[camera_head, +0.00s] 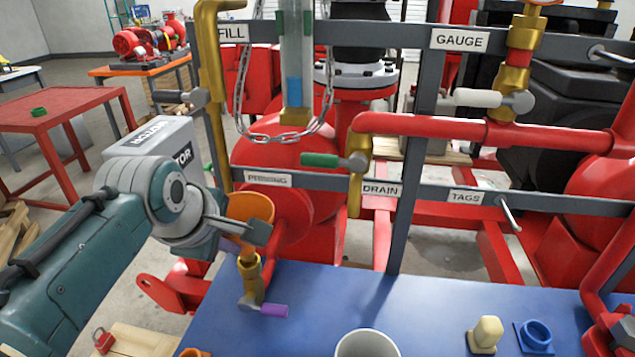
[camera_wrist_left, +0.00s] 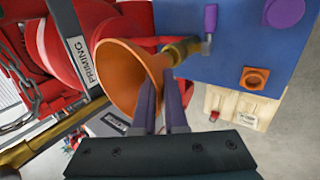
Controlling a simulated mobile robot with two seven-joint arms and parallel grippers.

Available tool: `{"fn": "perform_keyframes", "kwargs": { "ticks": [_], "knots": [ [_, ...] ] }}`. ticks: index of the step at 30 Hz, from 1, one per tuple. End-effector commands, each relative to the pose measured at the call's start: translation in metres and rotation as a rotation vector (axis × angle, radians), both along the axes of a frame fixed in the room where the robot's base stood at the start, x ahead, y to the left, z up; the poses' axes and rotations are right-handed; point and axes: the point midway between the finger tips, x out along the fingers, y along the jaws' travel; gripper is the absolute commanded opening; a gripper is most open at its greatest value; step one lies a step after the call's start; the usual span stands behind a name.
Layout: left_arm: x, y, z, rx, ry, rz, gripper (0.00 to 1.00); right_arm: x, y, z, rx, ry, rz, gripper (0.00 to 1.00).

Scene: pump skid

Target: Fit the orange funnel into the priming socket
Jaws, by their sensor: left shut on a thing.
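The orange funnel (camera_head: 250,207) is mouth up at the left end of the blue bench, below the PRIMING label (camera_head: 268,179). My left gripper (camera_head: 257,231) is shut on its side. The brass priming socket (camera_head: 250,268), with a purple handle (camera_head: 272,310), stands directly under the funnel. In the left wrist view, the funnel (camera_wrist_left: 115,75) tapers toward the brass socket (camera_wrist_left: 184,48), and the left fingers (camera_wrist_left: 161,85) are against its wall. The fingers partly hide the spout, so I cannot tell whether it is seated in the socket. My right gripper is out of view.
The grey label rail (camera_head: 330,183) and a brass pipe (camera_head: 212,90) stand close behind the funnel. A hanging chain (camera_head: 243,110) is above.

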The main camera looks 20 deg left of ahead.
Motion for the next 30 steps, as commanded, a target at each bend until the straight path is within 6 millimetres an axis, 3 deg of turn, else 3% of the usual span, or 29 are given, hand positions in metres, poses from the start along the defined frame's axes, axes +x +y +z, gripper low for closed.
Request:
{"fn": "perform_keyframes", "kwargs": {
  "ticks": [30],
  "knots": [
    [0.0, 0.0, -0.023, 0.0, -0.001, 0.0, 0.0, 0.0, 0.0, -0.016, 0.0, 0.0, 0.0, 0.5]
  ]
}}
